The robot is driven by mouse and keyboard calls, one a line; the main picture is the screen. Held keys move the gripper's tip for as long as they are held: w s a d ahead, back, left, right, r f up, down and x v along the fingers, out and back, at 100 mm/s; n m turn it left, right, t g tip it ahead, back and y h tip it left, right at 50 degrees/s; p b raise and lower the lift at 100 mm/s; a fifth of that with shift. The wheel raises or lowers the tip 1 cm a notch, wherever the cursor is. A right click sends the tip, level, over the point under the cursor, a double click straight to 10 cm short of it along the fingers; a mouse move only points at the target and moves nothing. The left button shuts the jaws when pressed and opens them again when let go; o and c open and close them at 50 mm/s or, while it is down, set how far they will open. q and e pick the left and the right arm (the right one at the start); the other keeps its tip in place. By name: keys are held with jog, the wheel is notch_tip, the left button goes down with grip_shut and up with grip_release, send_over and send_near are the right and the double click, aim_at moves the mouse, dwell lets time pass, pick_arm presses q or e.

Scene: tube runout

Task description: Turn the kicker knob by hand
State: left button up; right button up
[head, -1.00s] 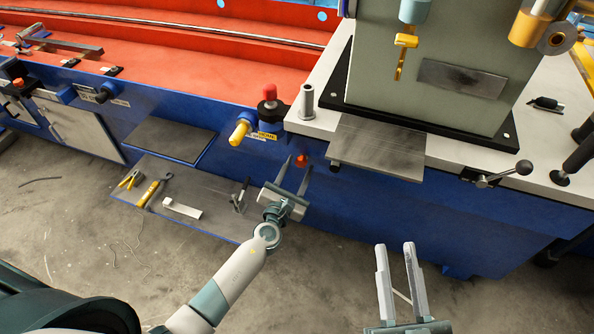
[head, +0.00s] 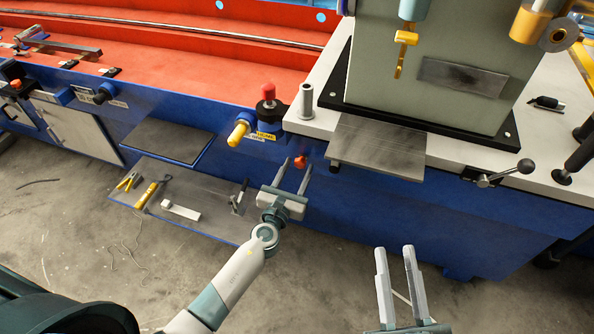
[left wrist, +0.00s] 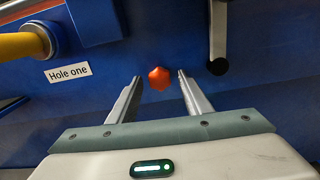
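A small orange-red lobed knob (head: 300,161) sits on the blue front face of the machine, below the white top; no label on it is readable. In the left wrist view the knob (left wrist: 159,78) shows between the two fingertips, with a gap on each side. My left gripper (head: 297,165) is open and points at the knob from the front; how far the tips are from the face is hard to tell. My right gripper (head: 394,249) is open and empty, low at the front, away from the machine.
A yellow knob (head: 238,132) on a blue collar with a "Hole one" label (left wrist: 68,73) is to the left of the orange-red knob. A black-tipped peg (left wrist: 218,66) hangs close to the right finger. A grey step (head: 185,195) with tools lies below.

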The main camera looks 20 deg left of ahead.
pick_arm(q)
jog(key=shift+s, duration=0.1)
jog(key=shift+s+a, duration=0.15)
jog(key=shift+s, duration=2.75)
jog(key=shift+s, duration=0.1)
jog(key=s+b, duration=0.2)
jog(key=s, duration=1.5)
jog(key=shift+a, duration=0.3)
jog(key=shift+s, duration=0.1)
